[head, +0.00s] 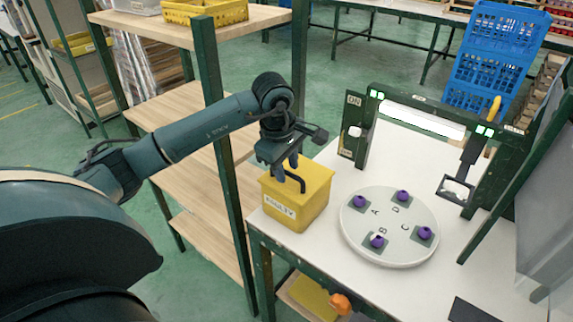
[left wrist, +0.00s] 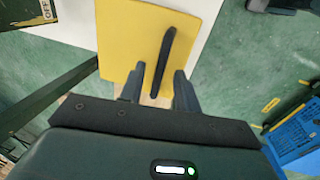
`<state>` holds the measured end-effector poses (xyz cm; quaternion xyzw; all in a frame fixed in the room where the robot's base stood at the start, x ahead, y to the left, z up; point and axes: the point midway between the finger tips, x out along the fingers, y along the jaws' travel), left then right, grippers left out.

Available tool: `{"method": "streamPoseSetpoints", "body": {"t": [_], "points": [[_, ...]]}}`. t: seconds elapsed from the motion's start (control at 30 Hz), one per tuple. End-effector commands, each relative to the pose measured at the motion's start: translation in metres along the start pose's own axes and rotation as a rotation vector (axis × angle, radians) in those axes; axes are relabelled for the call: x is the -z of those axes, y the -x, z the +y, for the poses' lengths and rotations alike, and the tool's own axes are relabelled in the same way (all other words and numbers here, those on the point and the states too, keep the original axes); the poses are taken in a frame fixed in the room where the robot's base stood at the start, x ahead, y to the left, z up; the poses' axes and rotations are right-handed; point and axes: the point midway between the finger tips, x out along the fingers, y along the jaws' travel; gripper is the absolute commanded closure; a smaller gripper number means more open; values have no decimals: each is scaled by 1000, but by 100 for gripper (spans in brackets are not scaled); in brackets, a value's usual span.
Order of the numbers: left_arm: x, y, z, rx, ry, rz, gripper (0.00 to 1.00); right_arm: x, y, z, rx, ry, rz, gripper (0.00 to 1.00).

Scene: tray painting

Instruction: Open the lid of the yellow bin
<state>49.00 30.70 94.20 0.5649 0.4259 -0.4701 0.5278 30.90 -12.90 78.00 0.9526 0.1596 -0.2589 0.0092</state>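The yellow bin (head: 297,208), with a label reading "FAULTY" on its front, stands at the table's left corner. Its yellow lid (head: 318,176) is shut. My left gripper (head: 286,166) is just over the lid, pointing down. In the left wrist view, the lid (left wrist: 120,40) fills the middle and has a long black handle (left wrist: 167,55). The open fingers of my left gripper (left wrist: 159,80) are on either side of the handle's near end, with gaps visible on both sides. I cannot tell how far down they reach. My right gripper is not in view.
A round white tray (head: 352,232) with several purple-topped pieces lies right of the bin on the white table (head: 352,288). A dark green frame (head: 410,101) with lights stands behind it. A wooden shelf (head: 190,150) is left of the bin; blue crates (head: 490,65) are stacked behind.

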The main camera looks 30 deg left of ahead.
Motion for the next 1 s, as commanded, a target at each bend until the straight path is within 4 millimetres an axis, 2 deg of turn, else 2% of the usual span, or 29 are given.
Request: {"method": "streamPoseSetpoints", "body": {"t": [0.17,0.57,1.0], "points": [[0,0,0,0,0,0,67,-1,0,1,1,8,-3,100],[0,0,0,0,0,-1,99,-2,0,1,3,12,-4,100],[0,0,0,1,0,-1,100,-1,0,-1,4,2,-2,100]]}}
